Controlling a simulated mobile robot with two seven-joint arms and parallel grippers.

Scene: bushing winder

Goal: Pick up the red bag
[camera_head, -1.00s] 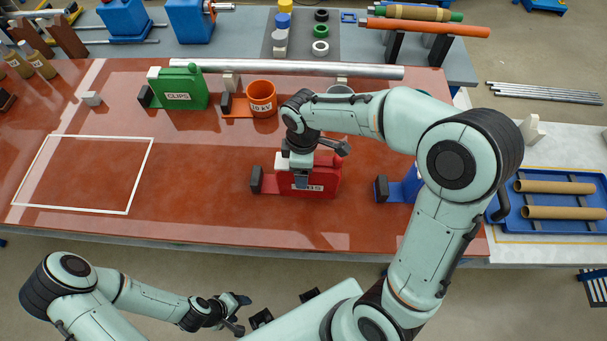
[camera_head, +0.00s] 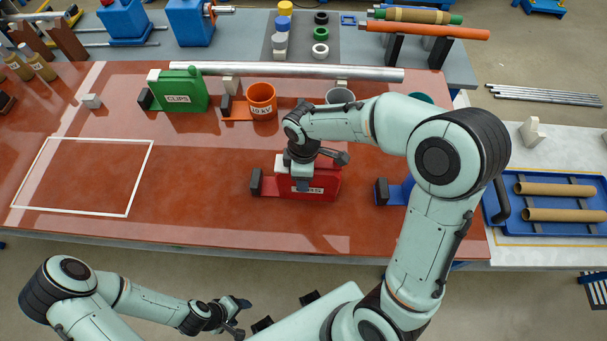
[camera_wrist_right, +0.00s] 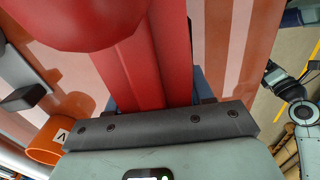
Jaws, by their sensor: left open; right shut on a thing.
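The red bag (camera_head: 328,181), a boxy holder with white lettering, stands on the reddish-brown table right of its middle. My right gripper (camera_head: 303,183) is over it from above, shut on its upper part and hiding some of its top and lettering. In the right wrist view the red bag (camera_wrist_right: 130,62) fills the space in front of the gripper's dark bar; the fingertips are hidden there. My left gripper (camera_head: 238,316) is open and empty, low in front of the table edge.
A green bag (camera_head: 180,95) and an orange cup (camera_head: 262,100) stand behind, before a long metal tube (camera_head: 290,71). A blue holder (camera_head: 394,193) is right of the red bag, partly behind my arm. A white outline (camera_head: 143,172) marks clear table at left.

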